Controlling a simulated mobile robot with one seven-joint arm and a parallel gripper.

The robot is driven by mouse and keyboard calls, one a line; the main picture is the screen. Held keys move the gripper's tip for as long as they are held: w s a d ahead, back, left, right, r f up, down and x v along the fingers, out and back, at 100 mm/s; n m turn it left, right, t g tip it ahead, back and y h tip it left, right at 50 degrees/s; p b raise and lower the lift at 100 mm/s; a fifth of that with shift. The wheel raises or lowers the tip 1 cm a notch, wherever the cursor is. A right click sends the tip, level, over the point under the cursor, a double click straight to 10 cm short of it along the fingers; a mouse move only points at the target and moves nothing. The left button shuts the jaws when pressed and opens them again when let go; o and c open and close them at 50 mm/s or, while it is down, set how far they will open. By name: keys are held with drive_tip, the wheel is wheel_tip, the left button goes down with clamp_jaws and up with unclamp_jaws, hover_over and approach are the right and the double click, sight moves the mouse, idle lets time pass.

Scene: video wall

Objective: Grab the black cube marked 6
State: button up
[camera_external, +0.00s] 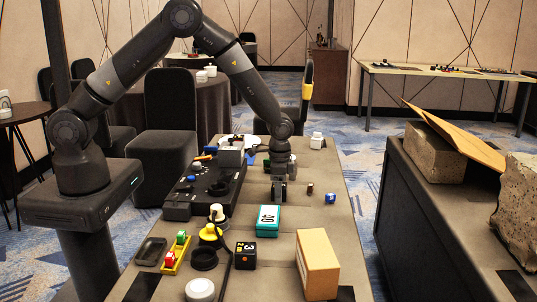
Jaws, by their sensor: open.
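A black cube (245,255) with light markings and orange spots sits on the table near the front middle. Its number is too small to read for certain. My gripper (280,192) points down over the farther part of the table, well behind the cube and a little to its right. It is open, and I see nothing held between its fingers. The fingertips are small and dark here, so their exact height above the table is hard to tell.
A teal box (268,221) marked 40 stands between my gripper and the black cube. A tan box (317,264) is right of the cube, black rings (204,259) left. A cable passes close to the black cube.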

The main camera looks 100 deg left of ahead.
drive_tip(key=shift+c, duration=0.6)
drive_tip(key=c, duration=1)
drive_tip(key=shift+o, duration=0.2)
drive_tip(key=shift+r, duration=0.15)
